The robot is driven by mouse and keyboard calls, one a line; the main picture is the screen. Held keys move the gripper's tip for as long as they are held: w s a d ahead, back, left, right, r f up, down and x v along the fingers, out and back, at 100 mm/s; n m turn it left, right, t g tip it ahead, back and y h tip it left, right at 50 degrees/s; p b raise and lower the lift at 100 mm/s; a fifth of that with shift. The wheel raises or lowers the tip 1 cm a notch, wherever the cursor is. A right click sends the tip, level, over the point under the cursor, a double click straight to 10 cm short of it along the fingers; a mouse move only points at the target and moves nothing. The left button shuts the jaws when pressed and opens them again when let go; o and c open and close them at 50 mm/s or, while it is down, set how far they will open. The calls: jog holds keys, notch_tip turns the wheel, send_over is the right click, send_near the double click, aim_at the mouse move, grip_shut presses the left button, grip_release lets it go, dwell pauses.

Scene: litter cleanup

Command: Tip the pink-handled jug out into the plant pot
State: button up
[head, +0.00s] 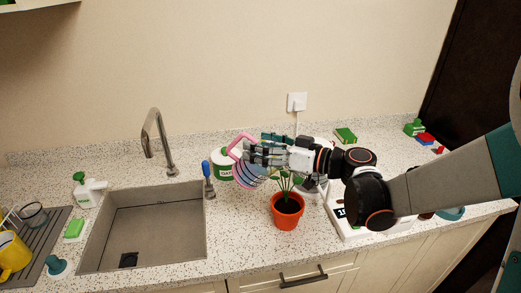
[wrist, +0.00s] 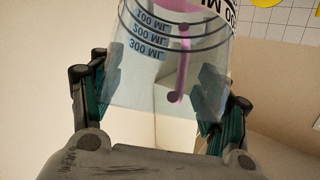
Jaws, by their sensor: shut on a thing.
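The clear measuring jug with blue and black markings (head: 250,177) has a pink handle (head: 240,140). It is held in the air, tilted, above the counter just left of the plant. In the wrist view the jug (wrist: 140,72) fills the space between my fingers, its markings upside down. My gripper (head: 259,155) is shut on the jug's body; it also shows in the wrist view (wrist: 160,110). The orange plant pot (head: 287,216) stands upright on the counter, below and right of the jug, with a green plant in it. I cannot tell what the jug contains.
A sink (head: 150,228) with a tap (head: 157,140) lies at left. A blue-handled brush (head: 207,178) and a green-and-white tub (head: 221,165) stand behind. A white scale (head: 348,226) sits right of the pot, under my arm. A yellow watering can (head: 12,252) is at far left.

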jog(key=shift+d+f+m+t+y+b, duration=0.25)
jog(key=shift+f+y+b, duration=0.3)
jog(key=shift+b, duration=1)
jog(key=shift+d+f+m+t+y+b, duration=0.15)
jog(key=shift+f+t+y+b, duration=0.2)
jog(key=shift+y+b, duration=0.8)
jog(key=shift+d+r+t+b, duration=0.1)
jog(key=shift+d+t+b, duration=0.15)
jog(key=shift+b, duration=0.95)
jog(key=shift+a+r, duration=0.1)
jog(key=shift+r, duration=0.05)
jog(key=shift+s+d+m+t+y+b, duration=0.1)
jog(key=shift+d+m+t+y+b, duration=0.3)
jog(key=shift+b, duration=0.7)
jog(key=shift+r, duration=0.15)
jog(key=shift+d+t+y+b, duration=0.1)
jog(key=shift+t+y+b, duration=0.2)
jog(key=shift+b, duration=0.3)
jog(key=shift+d+m+t+y+b, duration=0.35)
jog(key=shift+m+y+b, duration=0.2)
jog(key=shift+b, duration=0.35)
jog(key=shift+s+d+r+m+t+y, duration=0.1)
jog(key=shift+s+d+m+t+y, duration=0.05)
jog(key=shift+d+m+t+y, duration=0.55)
jog(key=shift+a, duration=0.1)
